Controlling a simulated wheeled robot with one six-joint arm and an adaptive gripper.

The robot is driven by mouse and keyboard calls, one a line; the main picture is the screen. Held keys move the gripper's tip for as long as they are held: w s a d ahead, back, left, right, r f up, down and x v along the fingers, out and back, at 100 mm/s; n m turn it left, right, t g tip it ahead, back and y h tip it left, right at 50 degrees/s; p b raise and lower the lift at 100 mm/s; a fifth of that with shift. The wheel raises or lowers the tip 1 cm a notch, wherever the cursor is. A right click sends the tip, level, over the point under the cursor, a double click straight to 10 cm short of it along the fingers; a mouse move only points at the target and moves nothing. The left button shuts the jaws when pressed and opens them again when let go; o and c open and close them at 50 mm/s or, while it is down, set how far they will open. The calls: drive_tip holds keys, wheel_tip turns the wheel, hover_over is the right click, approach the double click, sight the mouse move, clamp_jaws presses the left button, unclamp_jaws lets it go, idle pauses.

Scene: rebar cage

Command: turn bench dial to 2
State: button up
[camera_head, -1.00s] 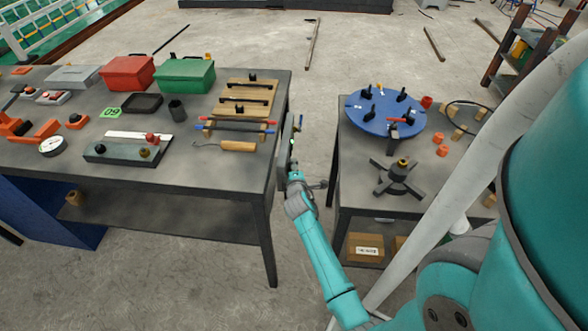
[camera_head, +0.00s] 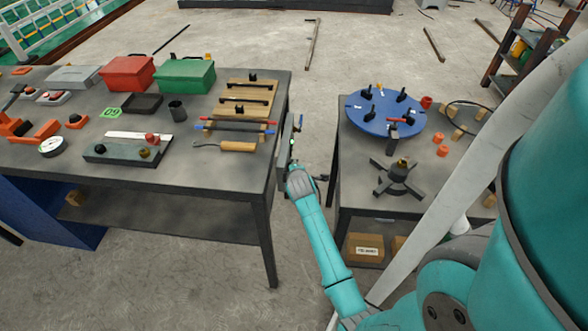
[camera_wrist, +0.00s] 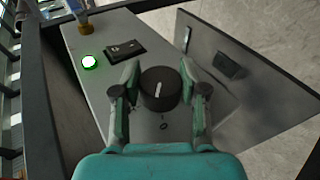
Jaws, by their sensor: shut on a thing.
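The pointer points nearly straight up in the picture, tilted slightly right. A "0" mark shows on the panel below the knob; no other numbers are readable. My gripper (camera_wrist: 160,96) is shut on the dial, one finger on its left side and one on its right. In the head view my arm reaches the panel (camera_head: 284,165) at the right end of the left bench, and the dial is hidden there.
A lit green button (camera_wrist: 90,62) and a black rocker switch (camera_wrist: 126,48) sit on the panel near the dial. A grey plate with a small block (camera_wrist: 229,65) stands to the right. The right table (camera_head: 350,185) stands across a narrow gap, holding a blue disc (camera_head: 372,122).

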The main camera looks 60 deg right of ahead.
drive_tip(key=o, duration=1.1)
drive_tip(key=shift+o, duration=0.2)
drive_tip(key=v, duration=1.2)
